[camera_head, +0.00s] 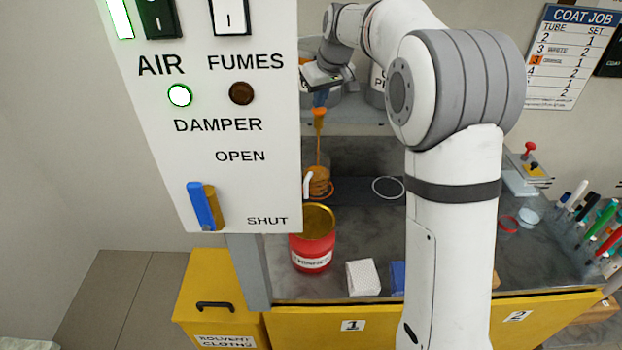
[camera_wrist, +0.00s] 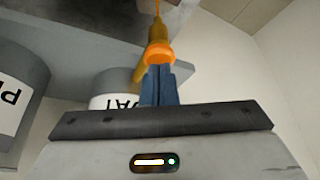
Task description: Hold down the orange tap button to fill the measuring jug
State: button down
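The orange tap button (camera_wrist: 159,53) is right at the tips of my gripper (camera_wrist: 158,70) in the wrist view. The blue fingers are together with nothing seen between them, and they appear to touch the button. In the head view my gripper (camera_head: 320,98) is just above the orange tap (camera_head: 319,117). A thin orange stream runs down from the tap. The measuring jug (camera_head: 319,184) stands below it with orange liquid inside and a white handle at its left. The panel's edge is close to the jug's left side. Its markings are too small to read.
A white switch panel (camera_head: 228,130) hangs at the left front. A red thinner can (camera_head: 313,245) stands before the jug. A white ring mark (camera_head: 388,187) is on the dark strip right of it. Large vats (camera_wrist: 112,103) sit behind the tap. Pens stand far right.

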notch_tip(320, 180, up, 7)
jog(key=p, duration=0.5)
jog(key=shift+p, duration=0.4)
jog(key=shift+s+d, duration=0.1)
jog(key=s+d+m, duration=0.1)
jog(key=s+d, duration=0.2)
jog(key=s, duration=0.3)
jog(key=s+d+m+h, duration=0.1)
jog(key=s+d, duration=0.1)
jog(key=s, duration=0.5)
jog(key=s+d+m, duration=0.1)
jog(key=s+d, duration=0.2)
jog(key=s, duration=0.3)
jog(key=s+d+f+m, duration=0.1)
jog(key=s+f, duration=0.3)
jog(key=s, duration=0.5)
jog(key=s+d+f+m+g+h, duration=0.1)
jog(key=s+d+f+m, duration=0.1)
jog(key=s, duration=0.8)
jog(key=shift+d+f, duration=0.75)
jog(key=shift+f, duration=0.15)
